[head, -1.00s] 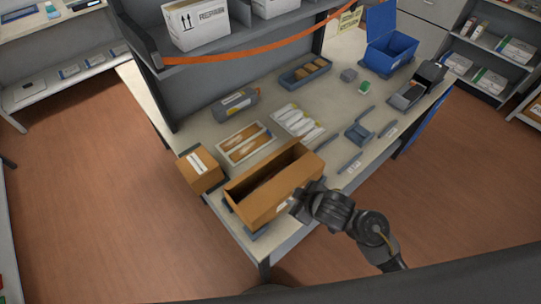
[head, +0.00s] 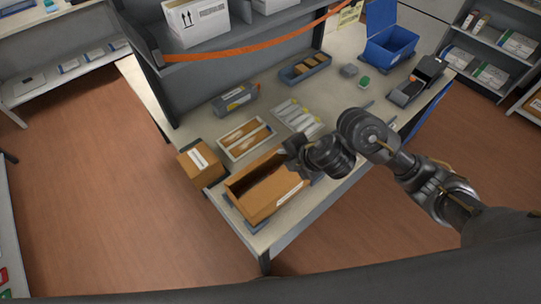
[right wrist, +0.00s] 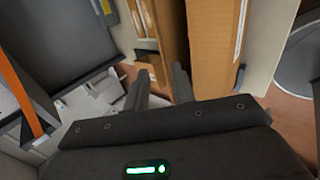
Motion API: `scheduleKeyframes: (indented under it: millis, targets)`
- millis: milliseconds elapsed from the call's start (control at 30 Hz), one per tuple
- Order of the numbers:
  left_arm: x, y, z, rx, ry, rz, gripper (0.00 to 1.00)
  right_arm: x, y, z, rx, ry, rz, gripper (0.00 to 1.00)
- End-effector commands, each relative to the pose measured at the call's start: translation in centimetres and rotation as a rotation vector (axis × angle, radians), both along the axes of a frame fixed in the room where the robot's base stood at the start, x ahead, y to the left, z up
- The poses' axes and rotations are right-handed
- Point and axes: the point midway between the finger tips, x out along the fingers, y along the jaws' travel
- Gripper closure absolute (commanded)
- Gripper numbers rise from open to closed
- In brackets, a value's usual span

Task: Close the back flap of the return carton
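The return carton (head: 270,201) is a long brown box with an open top, standing at the near corner of the workbench. Its dark inside shows in the head view. My right gripper (head: 290,148) is at the carton's far right end, hiding that corner, so how the back flap stands there cannot be told. In the right wrist view the two fingers (right wrist: 162,84) are apart with nothing between them. Brown carton board (right wrist: 212,45) rises just beyond and to the right of them, with a narrow upright panel (right wrist: 171,35) beside it. Whether a finger touches it is unclear. My left gripper is out of view.
A smaller closed carton (head: 200,161) stands left of the return carton. A tray of brown packs (head: 245,136) and a tray of white items (head: 298,117) lie behind. A grey shelf (head: 235,68) with an orange strap overhangs the bench's back left.

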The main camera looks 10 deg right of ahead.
Motion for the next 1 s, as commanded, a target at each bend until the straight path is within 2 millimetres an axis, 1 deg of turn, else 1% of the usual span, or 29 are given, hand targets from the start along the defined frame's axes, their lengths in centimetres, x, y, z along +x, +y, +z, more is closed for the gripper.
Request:
scheduleKeyframes:
  millis: [267, 400, 533, 733, 1000]
  targets:
    - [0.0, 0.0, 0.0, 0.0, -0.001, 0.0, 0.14, 0.8, 1.1, -0.9, 0.013, -0.002, 0.002, 0.75]
    - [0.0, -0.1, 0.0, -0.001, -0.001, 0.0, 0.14, 1.2, 1.1, -2.3, 0.009, 0.012, -0.007, 0.75]
    - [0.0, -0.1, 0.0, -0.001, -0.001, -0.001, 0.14, 2.0, 1.9, -2.8, 0.014, 0.002, -0.003, 0.75]
    - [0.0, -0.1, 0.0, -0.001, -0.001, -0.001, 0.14, 2.9, 2.1, -4.4, 0.006, 0.01, -0.006, 0.75]
    - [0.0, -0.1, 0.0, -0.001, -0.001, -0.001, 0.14, 4.4, 2.9, -6.4, 0.0, 0.005, -0.003, 0.75]
